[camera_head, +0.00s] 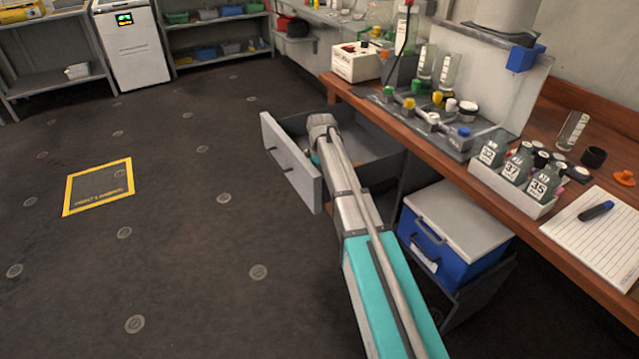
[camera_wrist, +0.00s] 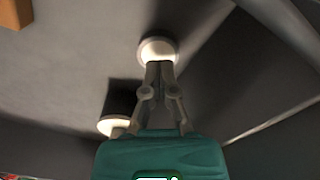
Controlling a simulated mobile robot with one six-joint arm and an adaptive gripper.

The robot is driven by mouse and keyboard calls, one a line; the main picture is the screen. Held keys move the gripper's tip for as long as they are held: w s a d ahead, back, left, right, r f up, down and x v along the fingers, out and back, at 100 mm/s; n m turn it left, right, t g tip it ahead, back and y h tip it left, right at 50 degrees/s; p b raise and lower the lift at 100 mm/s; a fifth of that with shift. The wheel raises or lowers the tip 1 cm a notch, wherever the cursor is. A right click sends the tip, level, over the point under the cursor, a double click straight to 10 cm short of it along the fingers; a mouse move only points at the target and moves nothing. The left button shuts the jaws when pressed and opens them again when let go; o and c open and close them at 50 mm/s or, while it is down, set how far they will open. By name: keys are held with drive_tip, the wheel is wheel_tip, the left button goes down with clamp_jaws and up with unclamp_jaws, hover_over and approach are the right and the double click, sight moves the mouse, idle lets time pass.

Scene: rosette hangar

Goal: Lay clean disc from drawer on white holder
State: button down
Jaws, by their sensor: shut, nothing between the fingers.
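The grey drawer (camera_head: 291,172) under the bench is pulled open, and my arm reaches down into it. In the wrist view, my gripper (camera_wrist: 159,64) is shut and empty. Its fingertips overlap the lower edge of a pale round disc (camera_wrist: 157,47); whether they touch it I cannot tell. A second pale disc (camera_wrist: 112,125) lies lower left, partly hidden by the gripper. I cannot tell which disc is clean. In the head view my arm hides the gripper and the discs. I cannot single out the white holder for certain.
The wooden bench (camera_head: 440,143) carries a grey filter stand (camera_head: 420,122), a white bottle rack (camera_head: 510,192) and a notepad (camera_head: 597,233). A blue box (camera_head: 433,246) with a pale lid stands below. A brown block (camera_wrist: 14,12) shows in the drawer. The floor left is open.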

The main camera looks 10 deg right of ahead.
drive_tip(key=shift+r+p, duration=0.45)
drive_tip(key=shift+r, duration=0.15)
drive_tip(key=c, duration=1.4)
unclamp_jaws()
drive_tip(key=c, duration=0.9)
unclamp_jaws()
drive_tip(key=shift+o, duration=0.2)
drive_tip(key=o, duration=0.6)
drive_tip(key=shift+r, duration=0.1)
drive_tip(key=shift+r+p, duration=2.9)
drive_tip(key=shift+p, duration=0.1)
